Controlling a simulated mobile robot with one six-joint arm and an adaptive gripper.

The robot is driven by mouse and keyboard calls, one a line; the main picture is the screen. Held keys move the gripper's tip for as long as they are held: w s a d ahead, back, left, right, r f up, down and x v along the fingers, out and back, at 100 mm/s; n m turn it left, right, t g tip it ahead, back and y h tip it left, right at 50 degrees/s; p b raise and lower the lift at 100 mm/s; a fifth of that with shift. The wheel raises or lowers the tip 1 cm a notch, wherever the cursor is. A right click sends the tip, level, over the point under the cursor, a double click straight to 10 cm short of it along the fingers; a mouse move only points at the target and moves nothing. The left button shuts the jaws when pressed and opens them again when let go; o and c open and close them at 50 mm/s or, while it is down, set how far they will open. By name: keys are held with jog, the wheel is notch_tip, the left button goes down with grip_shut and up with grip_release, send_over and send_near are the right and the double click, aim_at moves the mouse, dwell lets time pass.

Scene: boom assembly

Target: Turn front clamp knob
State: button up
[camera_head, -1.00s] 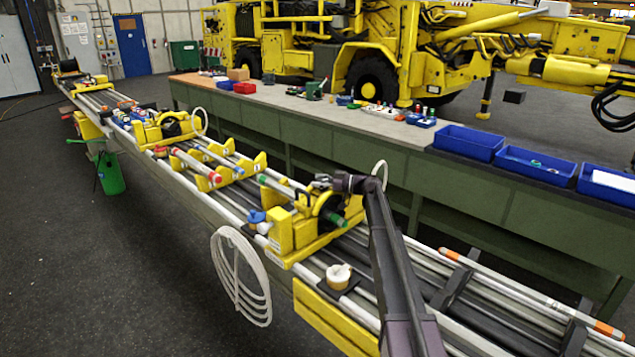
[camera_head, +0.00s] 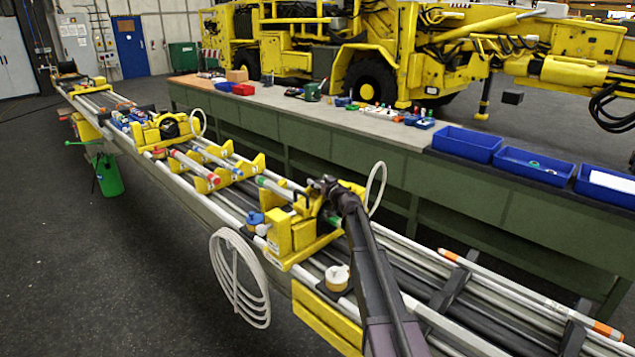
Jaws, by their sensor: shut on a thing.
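The front clamp (camera_head: 280,236) is a yellow block unit on the boom, near the middle of the head view. A blue knob (camera_head: 256,217) sticks out at its left side. My gripper (camera_head: 318,190) is at the upper right of the clamp, shut on a small part there, which I take to be the front clamp knob. The fingers and the held part are too small and dark to tell apart. My wrist and forearm cover the clamp's dark round part and the green-ended piece beside it.
The boom (camera_head: 205,205) runs from far left to lower right with rails and hoses. A tan pot with a white lid (camera_head: 337,277) stands in front of the clamp. A white hose loop (camera_head: 375,187) rises just behind my wrist. A green workbench (camera_head: 400,165) with blue bins (camera_head: 467,143) stands behind.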

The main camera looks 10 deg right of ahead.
jog(key=shift+w+d+m+t+h, duration=0.15)
jog(key=shift+m+t+h, duration=0.2)
jog(key=shift+m+h, duration=0.95)
jog(key=shift+d+m+t+h, duration=0.1)
jog(key=shift+m+t+h, duration=0.45)
jog(key=shift+h, duration=1.25)
jog(key=shift+m, duration=0.25)
jog(key=o, duration=1)
jog(key=shift+c, duration=0.2)
jog(key=s, duration=1.2)
jog(key=shift+d, duration=0.2)
